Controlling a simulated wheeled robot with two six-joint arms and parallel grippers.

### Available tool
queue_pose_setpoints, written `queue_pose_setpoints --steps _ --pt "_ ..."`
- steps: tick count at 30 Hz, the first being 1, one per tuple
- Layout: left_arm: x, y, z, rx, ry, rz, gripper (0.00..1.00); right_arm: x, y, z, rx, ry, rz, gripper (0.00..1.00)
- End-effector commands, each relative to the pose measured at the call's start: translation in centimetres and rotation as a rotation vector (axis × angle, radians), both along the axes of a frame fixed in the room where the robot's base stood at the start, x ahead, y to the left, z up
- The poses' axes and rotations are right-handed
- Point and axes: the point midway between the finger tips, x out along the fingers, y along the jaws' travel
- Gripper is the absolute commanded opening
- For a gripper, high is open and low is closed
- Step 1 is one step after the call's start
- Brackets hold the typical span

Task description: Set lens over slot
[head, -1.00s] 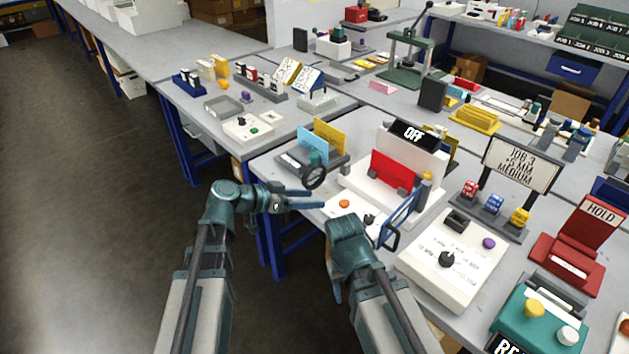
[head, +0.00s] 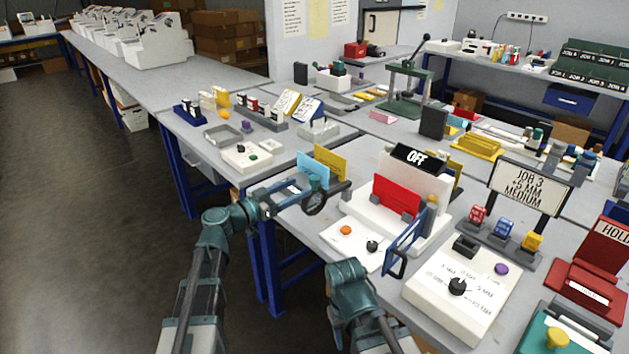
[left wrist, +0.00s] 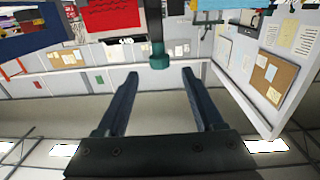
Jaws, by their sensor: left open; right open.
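The round black lens ring (head: 316,202) is in the head view, with a dark arm running right from it, near the left end of the white plotter. My left gripper (head: 308,188) is open, its fingers pointing right, beside or overlapping the ring in this view; I cannot tell if they touch. In the left wrist view my fingers (left wrist: 160,85) are apart, with a dark rod with a teal end (left wrist: 160,55) between them in the picture. My right gripper (head: 347,280) is low in the middle, its fingers mostly hidden. I cannot make out the slot for certain.
Open floor lies left.

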Motion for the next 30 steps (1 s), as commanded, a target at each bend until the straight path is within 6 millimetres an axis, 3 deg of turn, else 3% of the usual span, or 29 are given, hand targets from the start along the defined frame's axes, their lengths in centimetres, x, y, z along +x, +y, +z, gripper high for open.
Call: queue_pose_setpoints --steps 4,12,25,26,30 --pt "2.3 -2.3 0.0 0.000 0.000 -0.003 0.69 0.0 0.0 0.0 0.000 0.000 0.000 0.50" --pt "4.5 -4.7 0.0 0.000 0.000 -0.001 0.69 0.0 0.0 0.0 0.000 0.000 0.000 0.50" --pt "4.9 -5.3 0.0 0.001 0.001 0.000 0.69 0.0 0.0 0.0 0.000 0.000 0.000 0.50" --pt "4.9 -5.3 0.0 0.001 0.001 0.000 0.67 0.0 0.0 0.0 0.000 0.000 0.000 0.50" --pt "4.9 -5.3 0.0 0.001 0.001 0.000 0.42 0.0 0.0 0.0 0.000 0.000 0.000 0.50"
